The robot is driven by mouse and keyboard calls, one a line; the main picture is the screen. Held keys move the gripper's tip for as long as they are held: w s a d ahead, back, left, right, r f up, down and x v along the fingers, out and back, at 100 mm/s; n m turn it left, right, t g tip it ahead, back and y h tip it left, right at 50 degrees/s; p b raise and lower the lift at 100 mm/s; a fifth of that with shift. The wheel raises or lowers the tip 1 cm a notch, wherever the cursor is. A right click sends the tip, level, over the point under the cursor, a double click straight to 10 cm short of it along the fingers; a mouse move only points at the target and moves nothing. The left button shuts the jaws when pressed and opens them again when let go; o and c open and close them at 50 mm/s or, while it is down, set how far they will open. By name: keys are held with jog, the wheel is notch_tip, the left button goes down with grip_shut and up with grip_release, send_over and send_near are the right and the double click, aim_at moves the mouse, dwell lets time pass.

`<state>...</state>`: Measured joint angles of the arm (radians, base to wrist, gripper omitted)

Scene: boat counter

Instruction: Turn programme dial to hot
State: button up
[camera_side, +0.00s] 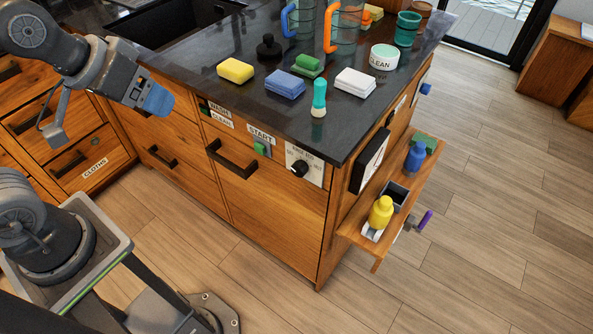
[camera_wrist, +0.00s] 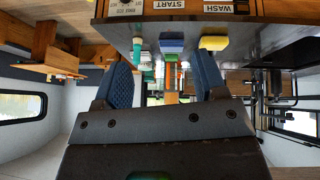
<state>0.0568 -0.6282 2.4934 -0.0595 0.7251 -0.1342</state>
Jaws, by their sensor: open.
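The programme dial (camera_side: 299,169) is a black round knob on a white plate, on the wooden cabinet front just under the dark counter edge. Its printed words are too small to read surely in the side view. In the wrist view part of the dial plate (camera_wrist: 125,8) shows upside down at the top edge, cut off by the frame. My gripper (camera_side: 150,98) is at the upper left in the side view, in the air in front of the cabinet and well apart from the dial. In the wrist view its two blue-padded fingers (camera_wrist: 163,80) stand apart with nothing between them.
A green START switch (camera_side: 262,149) is left of the dial, above a drawer handle (camera_side: 231,160). Sponges, cloths and a teal-handled brush (camera_side: 319,98) lie on the counter (camera_side: 225,108). A side shelf (camera_side: 425,178) holds bottles. The space before the cabinet is free.

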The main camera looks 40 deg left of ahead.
jog(key=w+d+f+n+t+h, duration=0.1)
jog(key=w+d+f+n+t, duration=0.3)
jog(key=w+d+f+n, duration=0.9)
jog(key=n+t+y, duration=0.2)
jog(key=n+t, duration=0.1)
jog(key=n, duration=0.1)
send_near(297, 172)
jog(key=w+r, duration=0.1)
jog(key=w, duration=0.1)
jog(key=s+f+n+t, duration=0.2)
jog(key=s+f+t, duration=0.3)
jog(key=s, duration=0.2)
jog(key=w, duration=1.4)
jog(key=c, duration=0.9)
